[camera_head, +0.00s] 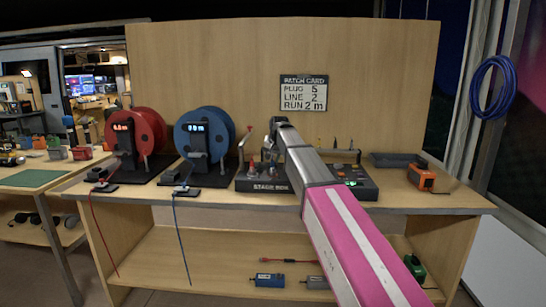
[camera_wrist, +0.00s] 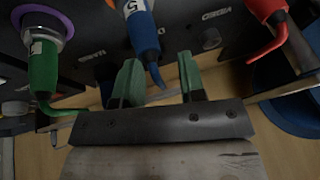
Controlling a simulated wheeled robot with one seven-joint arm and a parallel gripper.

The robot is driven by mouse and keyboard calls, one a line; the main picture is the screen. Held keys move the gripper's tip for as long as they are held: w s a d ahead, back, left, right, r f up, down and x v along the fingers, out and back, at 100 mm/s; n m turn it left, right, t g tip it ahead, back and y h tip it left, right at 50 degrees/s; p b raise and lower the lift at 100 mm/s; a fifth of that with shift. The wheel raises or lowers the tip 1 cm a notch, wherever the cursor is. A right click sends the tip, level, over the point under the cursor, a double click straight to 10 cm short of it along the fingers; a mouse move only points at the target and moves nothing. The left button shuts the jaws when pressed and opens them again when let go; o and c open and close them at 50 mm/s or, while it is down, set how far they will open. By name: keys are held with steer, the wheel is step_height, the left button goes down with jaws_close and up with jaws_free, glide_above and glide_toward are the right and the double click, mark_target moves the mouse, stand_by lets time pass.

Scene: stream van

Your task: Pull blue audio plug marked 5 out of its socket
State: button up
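In the wrist view the blue audio plug (camera_wrist: 143,32) carries a white band marked 5 and sits at the dark panel of the stage box. Its thin blue tail (camera_wrist: 158,76) hangs down between my fingers. My gripper (camera_wrist: 160,80) is open, with one green-padded finger on each side of the tail and a gap visible around it. The plug's socket is cut off at the top of the wrist view.
A green plug (camera_wrist: 43,66) in a purple-ringed socket is at left, and a red plug (camera_wrist: 268,10) is at right. A patch card (camera_head: 304,93) reads plug 5, line 2, run 2 m. Red (camera_head: 150,130) and blue (camera_head: 215,128) cable reels stand left of the box.

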jaws_close()
steer(key=shift+r, duration=1.6)
stand_by(0.4)
steer(key=shift+r, duration=1.4)
